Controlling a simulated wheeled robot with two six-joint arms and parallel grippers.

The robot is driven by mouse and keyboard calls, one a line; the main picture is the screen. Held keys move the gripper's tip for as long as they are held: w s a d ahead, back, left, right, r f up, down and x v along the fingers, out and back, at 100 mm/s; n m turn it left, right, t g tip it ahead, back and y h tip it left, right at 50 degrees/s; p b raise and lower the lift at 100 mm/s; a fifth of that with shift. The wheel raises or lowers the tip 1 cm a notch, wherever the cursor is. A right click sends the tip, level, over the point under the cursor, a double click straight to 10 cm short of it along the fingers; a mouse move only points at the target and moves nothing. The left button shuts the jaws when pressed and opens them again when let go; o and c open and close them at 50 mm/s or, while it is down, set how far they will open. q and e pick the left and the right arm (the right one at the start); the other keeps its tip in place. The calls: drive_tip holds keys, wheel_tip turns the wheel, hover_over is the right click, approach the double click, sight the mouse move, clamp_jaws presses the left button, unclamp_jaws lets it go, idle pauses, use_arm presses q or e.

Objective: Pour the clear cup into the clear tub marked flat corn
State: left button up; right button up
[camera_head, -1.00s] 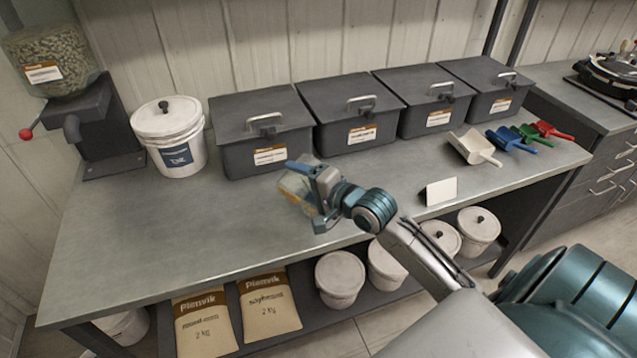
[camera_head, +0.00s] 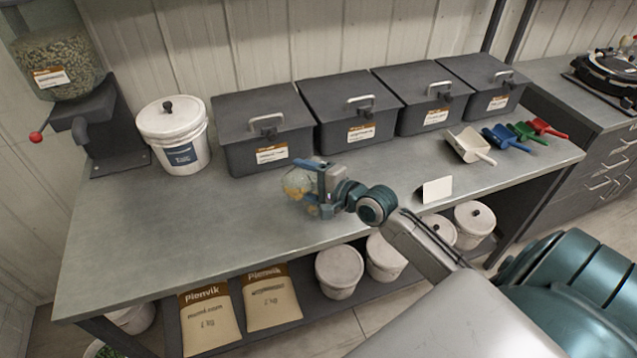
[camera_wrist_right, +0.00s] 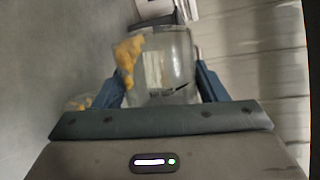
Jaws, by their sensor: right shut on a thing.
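My right gripper (camera_head: 325,187) is shut on a clear cup (camera_head: 297,182) that holds yellow kernels, above the middle of the bench. In the right wrist view the cup (camera_wrist_right: 165,62) sits between the blue fingers, with the kernels gathered along its left side, so it looks tilted. A small clear patch with yellow (camera_wrist_right: 80,102) shows outside the left finger; I cannot tell whether it is part of a tub. No tub marked flat corn can be made out. My left gripper is not in view.
Several dark lidded bins (camera_head: 262,130) line the back of the bench (camera_head: 180,235). A white lidded bucket (camera_head: 174,135) and a seed hopper (camera_head: 60,65) stand left. Scoops (camera_head: 470,146) and a white card (camera_head: 437,190) lie right. The left bench top is clear.

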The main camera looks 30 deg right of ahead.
drive_tip(key=shift+w+d+r+m+p, duration=0.1)
drive_tip(key=shift+d+r+m+p, duration=0.3)
drive_tip(key=shift+m+p, duration=0.4)
idle(0.4)
drive_tip(key=shift+w+d+r+m+y+p, duration=0.15)
drive_tip(key=shift+d+m+y+p, duration=0.25)
drive_tip(key=shift+m+p, duration=0.15)
idle(0.9)
